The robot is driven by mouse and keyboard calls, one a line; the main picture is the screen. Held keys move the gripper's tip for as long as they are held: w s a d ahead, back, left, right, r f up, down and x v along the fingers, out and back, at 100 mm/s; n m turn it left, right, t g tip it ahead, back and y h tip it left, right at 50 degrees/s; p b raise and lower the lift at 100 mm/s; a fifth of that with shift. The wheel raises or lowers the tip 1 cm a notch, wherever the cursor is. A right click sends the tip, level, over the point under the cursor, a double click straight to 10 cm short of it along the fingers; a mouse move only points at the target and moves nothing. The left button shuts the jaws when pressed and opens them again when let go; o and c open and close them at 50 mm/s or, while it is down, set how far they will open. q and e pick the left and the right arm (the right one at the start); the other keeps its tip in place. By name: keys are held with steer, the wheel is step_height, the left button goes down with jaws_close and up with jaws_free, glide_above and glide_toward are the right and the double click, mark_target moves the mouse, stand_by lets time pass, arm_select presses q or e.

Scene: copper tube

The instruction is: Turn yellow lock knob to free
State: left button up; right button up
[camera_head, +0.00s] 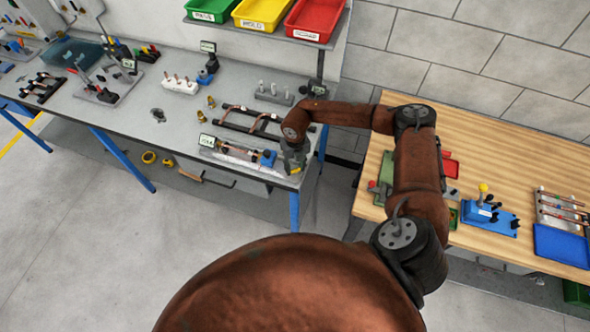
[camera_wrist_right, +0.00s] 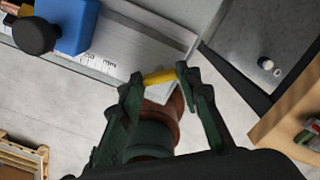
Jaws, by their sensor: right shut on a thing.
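The yellow lock knob (camera_wrist_right: 159,76) shows in the right wrist view as a short yellow bar. It lies between the two dark green fingertips of my right gripper (camera_wrist_right: 158,79), which are shut on it. In the head view my right gripper (camera_head: 294,158) is at the right front corner of the grey bench, at the right end of the measuring fixture (camera_head: 232,150); the knob is mostly hidden there. A blue block (camera_head: 268,158) with a black knob stands just left of my gripper; it also shows in the wrist view (camera_wrist_right: 72,22). My left gripper is not in view.
The grey bench (camera_head: 130,115) holds a copper tube rack (camera_head: 250,122) behind the fixture. A wooden table (camera_head: 480,130) stands to the right, carrying a blue fixture (camera_head: 490,216) and a blue tray (camera_head: 560,245). Coloured bins hang above. A gap separates bench and table.

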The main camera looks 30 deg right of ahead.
mark_target(295, 169)
steer(key=n+b, duration=0.3)
steer(key=n, duration=0.2)
steer(key=shift+f+n+b, duration=0.15)
steer(key=shift+n+b, duration=0.15)
steer(key=shift+b, duration=0.1)
steer(key=shift+n+b, duration=1.4)
steer(key=shift+n, duration=0.8)
steer(key=shift+r, duration=0.2)
steer(key=o, duration=1.2)
steer(key=shift+c, duration=0.2)
steer(key=shift+r, duration=0.2)
step_height(295, 169, up, 12)
steer(key=shift+f, duration=0.2)
